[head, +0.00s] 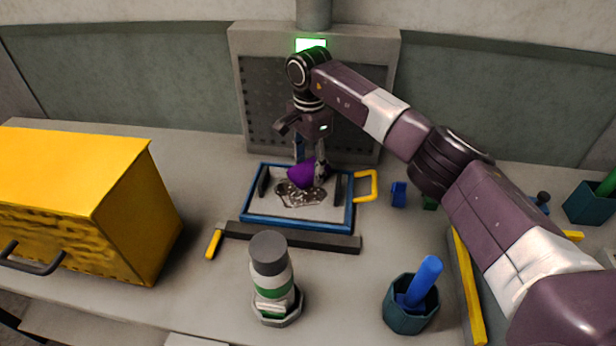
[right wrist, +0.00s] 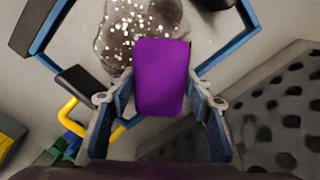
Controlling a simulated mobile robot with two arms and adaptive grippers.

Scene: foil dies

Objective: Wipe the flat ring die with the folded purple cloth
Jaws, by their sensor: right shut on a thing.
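The flat ring die appears to be the pale plate in a blue frame (head: 247,207), lying flat on the bench; I cannot make out a ring shape. A dark patch with pale specks (head: 300,196) lies on its middle and also shows in the right wrist view (right wrist: 118,38). My right gripper (head: 311,160) is shut on the folded purple cloth (head: 302,176), which also shows between its fingers in the right wrist view (right wrist: 160,78). The cloth is over the far part of the patch; I cannot tell whether it touches. My left gripper is not in view.
A dark bar (head: 300,240) with a yellow handle lies before the frame. A grey-capped bottle (head: 271,270) and a teal cup (head: 408,318) stand nearer. A yellow box (head: 75,185) fills the left, and a perforated panel (head: 262,110) stands behind.

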